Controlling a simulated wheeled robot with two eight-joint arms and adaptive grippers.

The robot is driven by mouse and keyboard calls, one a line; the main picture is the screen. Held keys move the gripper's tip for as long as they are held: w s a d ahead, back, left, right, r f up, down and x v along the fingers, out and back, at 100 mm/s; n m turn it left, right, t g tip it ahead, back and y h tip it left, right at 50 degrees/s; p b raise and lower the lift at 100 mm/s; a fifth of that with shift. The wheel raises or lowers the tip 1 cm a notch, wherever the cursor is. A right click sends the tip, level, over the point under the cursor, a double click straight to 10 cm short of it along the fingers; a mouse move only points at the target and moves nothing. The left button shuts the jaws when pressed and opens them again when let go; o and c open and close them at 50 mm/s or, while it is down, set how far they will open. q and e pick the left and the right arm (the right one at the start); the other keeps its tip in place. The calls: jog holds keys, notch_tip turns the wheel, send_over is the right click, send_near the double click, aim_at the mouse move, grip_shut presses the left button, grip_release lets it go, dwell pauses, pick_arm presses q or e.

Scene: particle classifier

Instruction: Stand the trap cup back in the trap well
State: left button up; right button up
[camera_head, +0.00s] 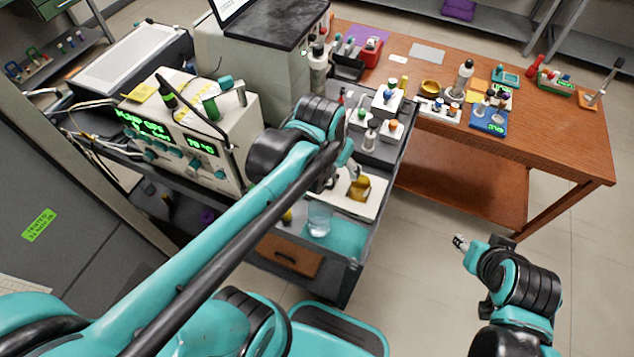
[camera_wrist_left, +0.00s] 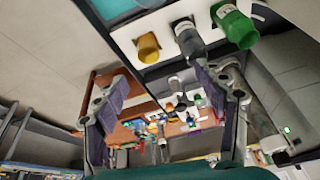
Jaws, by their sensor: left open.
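A white board (camera_head: 376,203) lies on the dark cart, with a yellow cup (camera_head: 358,188) on it. In the left wrist view the board (camera_wrist_left: 124,38) carries the yellow cup (camera_wrist_left: 148,47), a grey cup (camera_wrist_left: 188,38) and a green cup (camera_wrist_left: 237,26) in a row. A clear cup (camera_head: 318,221) stands on the teal mat in front of the board. No readable label shows which cup is the trap cup or where its well is. My left gripper (camera_wrist_left: 165,100) is open and empty, near the board; my arm mostly hides it in the head view. My right gripper (camera_head: 461,243) hangs over the floor, its fingers unclear.
The teal mat (camera_head: 345,240) covers the cart's front end. An instrument with green displays (camera_head: 195,145) stands left of my left arm. Small bottles on white blocks (camera_head: 386,104) stand behind the board. A wooden table (camera_head: 560,140) with several small items is at the right.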

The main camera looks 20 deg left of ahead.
pick_arm(q)
jog(key=s+a+n+t, duration=0.2)
jog(key=s+t, duration=0.1)
jog(key=s, duration=0.4)
jog(key=shift+a+f, duration=0.15)
jog(key=shift+f, duration=0.15)
